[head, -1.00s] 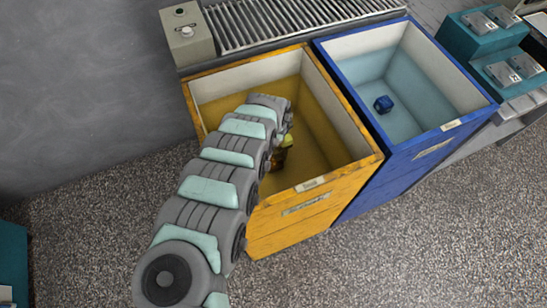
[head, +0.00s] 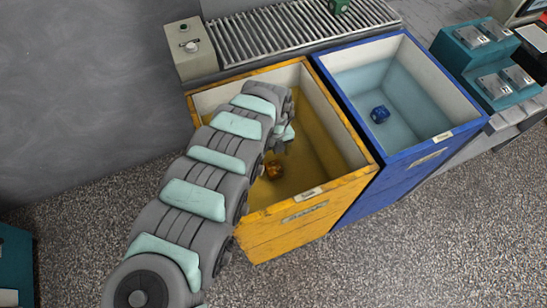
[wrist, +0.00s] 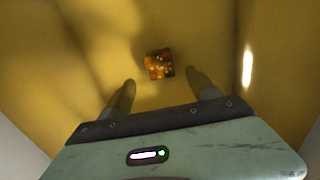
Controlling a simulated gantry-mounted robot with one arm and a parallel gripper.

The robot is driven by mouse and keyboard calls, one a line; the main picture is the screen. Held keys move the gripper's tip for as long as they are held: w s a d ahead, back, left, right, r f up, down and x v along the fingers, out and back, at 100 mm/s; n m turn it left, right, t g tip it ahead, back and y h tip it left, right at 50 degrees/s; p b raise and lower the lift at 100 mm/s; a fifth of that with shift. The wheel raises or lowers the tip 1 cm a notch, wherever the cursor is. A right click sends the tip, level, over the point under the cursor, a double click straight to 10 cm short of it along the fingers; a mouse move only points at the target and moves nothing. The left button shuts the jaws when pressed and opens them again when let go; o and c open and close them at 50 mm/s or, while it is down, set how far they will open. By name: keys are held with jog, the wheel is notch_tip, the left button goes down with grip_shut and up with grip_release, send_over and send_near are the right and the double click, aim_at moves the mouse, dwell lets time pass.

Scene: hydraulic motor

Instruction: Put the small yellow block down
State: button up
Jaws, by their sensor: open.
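The small yellow block (head: 274,170), orange-yellow with darker patches, lies on the floor of the yellow bin (head: 315,192). In the wrist view the block (wrist: 159,64) sits just beyond my fingertips, apart from them. My gripper (wrist: 160,83) is open and empty, with its two fingers spread and pointing down into the bin. In the head view my gripper (head: 282,140) is over the inside of the yellow bin, partly hidden by my own arm.
A blue bin (head: 420,150) with a blue block (head: 380,114) inside stands right beside the yellow bin. A roller conveyor (head: 300,30) runs behind both, with a green block (head: 338,6) on it. A control box (head: 190,50) stands at the back left.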

notch_tip(320, 180, up, 2)
jog(key=shift+r, duration=0.25)
jog(key=shift+c, duration=0.2)
dwell(1.6)
